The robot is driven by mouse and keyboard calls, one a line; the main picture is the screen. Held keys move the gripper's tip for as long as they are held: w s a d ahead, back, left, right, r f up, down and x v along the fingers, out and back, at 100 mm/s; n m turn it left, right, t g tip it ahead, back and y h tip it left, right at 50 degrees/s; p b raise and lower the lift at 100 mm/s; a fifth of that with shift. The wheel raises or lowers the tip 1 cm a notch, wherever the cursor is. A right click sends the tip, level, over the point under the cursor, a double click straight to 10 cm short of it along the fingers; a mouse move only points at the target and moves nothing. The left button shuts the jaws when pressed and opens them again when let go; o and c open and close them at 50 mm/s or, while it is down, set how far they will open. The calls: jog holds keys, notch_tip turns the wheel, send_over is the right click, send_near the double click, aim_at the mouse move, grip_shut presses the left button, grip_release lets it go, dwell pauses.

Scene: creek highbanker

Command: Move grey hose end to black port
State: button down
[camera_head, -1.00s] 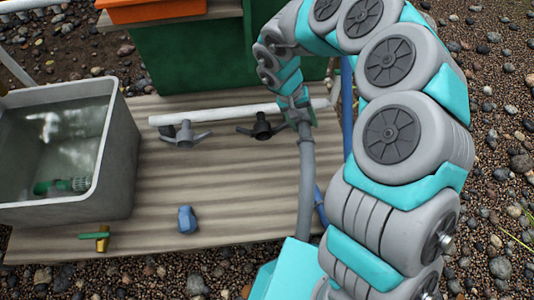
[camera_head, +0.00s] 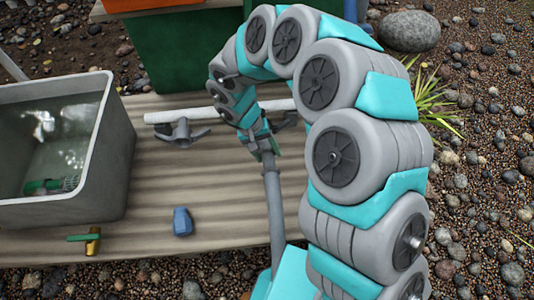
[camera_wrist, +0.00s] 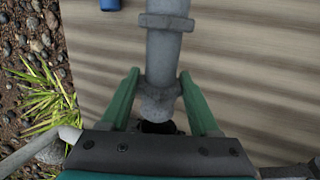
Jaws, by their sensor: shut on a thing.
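My gripper (camera_head: 262,148) is shut on the grey hose end (camera_wrist: 160,92), with a green finger on each side of it in the wrist view. The grey hose (camera_head: 275,205) hangs from it toward the front edge of the board. The black port (camera_head: 287,118) on the white pipe is mostly hidden behind my arm, just up and right of the gripper. A dark round shape (camera_wrist: 157,127) shows at the hose end in the wrist view; I cannot tell whether it is the hose opening or the port.
A grey port (camera_head: 182,133) is on the white pipe (camera_head: 160,117), left of my arm. A water-filled grey tub (camera_head: 118,150) stands at left. A blue piece (camera_head: 182,222) and a brass valve with a green handle (camera_head: 93,241) lie in front. The ribbed board (camera_head: 225,195) is clear mid-left.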

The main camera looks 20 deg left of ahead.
aim_at(262, 143)
jog(key=shift+w+a+f+b, duration=0.1)
jog(key=shift+w+f+b, duration=0.1)
jog(key=shift+f+b, duration=0.35)
jog(key=shift+w+a+f+b, duration=0.1)
jog(key=shift+w+f+b, duration=0.05)
jog(key=shift+f+b, duration=0.4)
jog(key=shift+w+a+r+p, duration=0.15)
jog(key=shift+r+p, duration=0.2)
jog(key=shift+p, duration=0.5)
jog(key=shift+w+a+f+p, duration=0.2)
jog(key=shift+w+p, duration=0.4)
jog(key=shift+p, duration=0.4)
jog(key=shift+a, duration=0.1)
jog(key=shift+w+a+p, duration=0.35)
jog(key=shift+w+p, duration=0.3)
jog(key=shift+p, duration=1.05)
jog(key=shift+w+a+p, duration=0.25)
jog(key=shift+w+p, duration=0.15)
jog(key=shift+w, duration=0.05)
jog(key=shift+w+a+b, duration=0.3)
jog(key=shift+w, duration=0.25)
jog(key=shift+w+a+b, duration=0.25)
jog(key=shift+w, duration=0.25)
dwell(0.8)
jog(key=shift+c, duration=0.2)
grip_release()
